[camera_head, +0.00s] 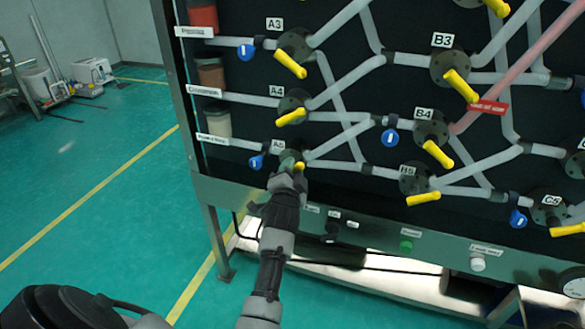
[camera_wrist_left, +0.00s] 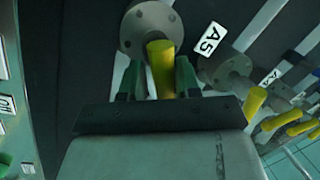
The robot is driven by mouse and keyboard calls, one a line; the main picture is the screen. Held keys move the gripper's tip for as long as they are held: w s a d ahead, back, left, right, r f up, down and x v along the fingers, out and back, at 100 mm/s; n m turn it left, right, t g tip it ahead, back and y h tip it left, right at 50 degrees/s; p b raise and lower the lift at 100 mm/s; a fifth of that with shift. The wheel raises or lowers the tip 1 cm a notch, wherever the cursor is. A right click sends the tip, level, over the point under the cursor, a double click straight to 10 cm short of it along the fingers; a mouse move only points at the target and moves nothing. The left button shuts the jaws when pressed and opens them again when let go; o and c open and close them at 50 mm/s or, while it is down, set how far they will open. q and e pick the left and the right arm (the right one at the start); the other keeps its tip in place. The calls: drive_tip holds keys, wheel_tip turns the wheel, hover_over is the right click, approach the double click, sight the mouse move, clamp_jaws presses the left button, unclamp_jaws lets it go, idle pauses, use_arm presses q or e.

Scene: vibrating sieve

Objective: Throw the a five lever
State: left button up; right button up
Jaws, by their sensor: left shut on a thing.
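The A5 lever is yellow and sits on a grey round valve below the A5 label (camera_head: 278,145) in the head view. The valve flange (camera_wrist_left: 147,28) and the A5 label (camera_wrist_left: 208,40) are just beyond. My right gripper is not in view.
The A4 lever (camera_head: 291,117) and A3 lever (camera_head: 290,64) are above on the same black panel. The B5 lever (camera_head: 423,199) is to the right. A blue tag valve (camera_head: 257,161) is close on the left. Green floor (camera_head: 100,180) lies open at left.

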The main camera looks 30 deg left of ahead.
use_arm(q)
drive_tip(key=shift+a+r+n, duration=0.2)
drive_tip(key=shift+r+n, duration=0.1)
drive_tip(key=shift+r, duration=0.2)
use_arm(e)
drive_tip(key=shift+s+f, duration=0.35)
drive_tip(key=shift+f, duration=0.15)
use_arm(q)
drive_tip(key=o, duration=0.7)
drive_tip(key=shift+f, duration=0.1)
drive_tip(key=shift+f, duration=0.15)
drive_tip(key=shift+s+f, duration=0.1)
drive_tip(key=shift+s, duration=0.05)
